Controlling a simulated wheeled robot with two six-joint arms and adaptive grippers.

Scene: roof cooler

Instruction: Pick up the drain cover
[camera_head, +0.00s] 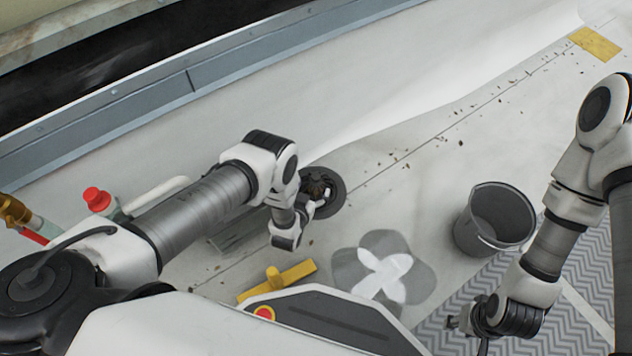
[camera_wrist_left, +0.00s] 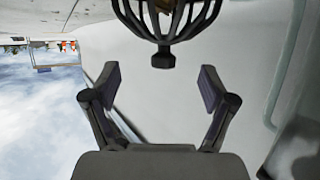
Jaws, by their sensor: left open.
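The drain cover (camera_head: 318,184) is a dark, domed cage with curved bars. In the head view it sits at the round dark drain (camera_head: 338,192), partly hidden by my left gripper. In the left wrist view the drain cover (camera_wrist_left: 178,32) shows at the top edge, its bars meeting in a small knob. My left gripper (camera_head: 312,206) is close beside the cover. In the left wrist view my left gripper (camera_wrist_left: 160,82) has its fingers spread, with nothing between them and the knob just beyond the tips. My right gripper (camera_head: 466,326) is low at the right, away from the drain; its fingers are unclear.
A grey bucket (camera_head: 495,220) stands right of the drain. A yellow T-shaped object (camera_head: 285,278) and a grey patch with a white cross (camera_head: 383,272) lie in front. A red-topped valve (camera_head: 97,198) is at the left. Small debris is scattered along the roof seam.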

